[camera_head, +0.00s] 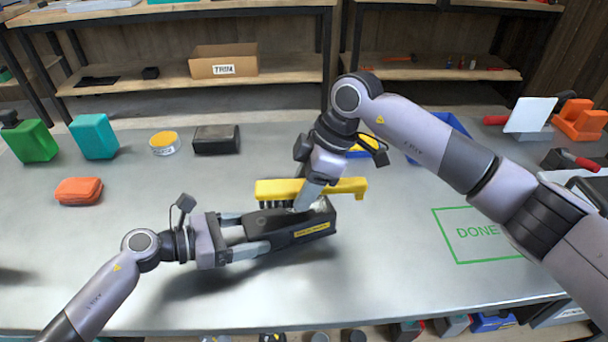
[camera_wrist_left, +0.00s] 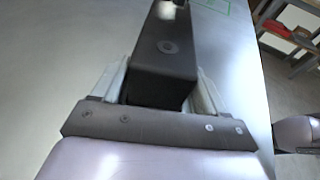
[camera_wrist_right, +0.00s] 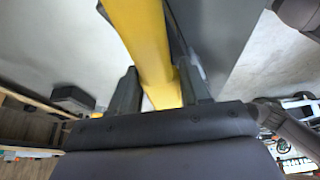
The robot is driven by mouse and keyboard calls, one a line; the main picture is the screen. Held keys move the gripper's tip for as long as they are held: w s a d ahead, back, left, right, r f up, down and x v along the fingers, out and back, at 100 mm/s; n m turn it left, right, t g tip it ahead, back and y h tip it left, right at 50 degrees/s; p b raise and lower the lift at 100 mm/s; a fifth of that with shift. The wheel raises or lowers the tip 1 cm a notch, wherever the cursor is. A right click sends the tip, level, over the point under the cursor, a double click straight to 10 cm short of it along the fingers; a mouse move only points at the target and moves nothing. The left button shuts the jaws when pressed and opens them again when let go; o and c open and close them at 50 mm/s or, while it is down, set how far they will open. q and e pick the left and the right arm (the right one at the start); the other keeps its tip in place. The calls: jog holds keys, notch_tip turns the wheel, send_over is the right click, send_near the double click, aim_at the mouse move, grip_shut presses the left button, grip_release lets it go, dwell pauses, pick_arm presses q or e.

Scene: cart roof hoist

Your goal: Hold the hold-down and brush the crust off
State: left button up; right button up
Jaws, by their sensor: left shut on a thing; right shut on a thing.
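The hold-down is a dark box-shaped block (camera_head: 300,236) with a yellow label, lying on the grey table in the middle of the head view. My left gripper (camera_head: 256,234) is shut on its left end, one finger along each side; the block also shows between the fingers in the left wrist view (camera_wrist_left: 165,60). My right gripper (camera_head: 309,196) is shut on the yellow brush (camera_head: 345,187), also seen in the right wrist view (camera_wrist_right: 145,45). A pale patch, perhaps crust, shows by the right fingertips; bristle contact is unclear.
A green DONE outline (camera_head: 480,232) is marked on the table at right. An orange pouch (camera_head: 79,191), a teal block (camera_head: 94,136), a yellow-topped tin (camera_head: 164,143) and a black box (camera_head: 216,140) stand at left. The front of the table is clear.

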notch_tip(320, 180, down, 4)
jog(key=shift+r, duration=0.25)
jog(key=shift+w+d+f, duration=0.1)
jog(key=shift+d+f, duration=0.15)
jog(key=shift+d, duration=0.05)
jog(key=shift+w+d, duration=0.45)
jog(key=shift+d, duration=1)
jog(key=shift+w+d, duration=0.4)
jog(key=shift+d, duration=1.05)
jog(key=shift+w+d, duration=0.45)
jog(key=shift+d, duration=1)
jog(key=shift+s+a, duration=0.5)
jog(key=shift+a, duration=1.05)
jog(key=shift+s+a, duration=0.45)
jog(key=shift+a, duration=1.15)
jog(key=shift+s+a, duration=0.5)
jog(key=shift+a, duration=1.05)
jog(key=shift+w+d, duration=0.5)
jog(key=shift+d, duration=1.05)
jog(key=shift+w+d, duration=0.5)
jog(key=shift+d, duration=1.1)
jog(key=shift+w+d, duration=0.5)
jog(key=shift+d, duration=1.05)
jog(key=shift+s+a, duration=0.45)
jog(key=shift+a, duration=1.1)
jog(key=shift+s+a, duration=0.5)
jog(key=shift+a, duration=1.05)
jog(key=shift+s+a, duration=0.45)
jog(key=shift+a, duration=1.1)
jog(key=shift+r, duration=4.1)
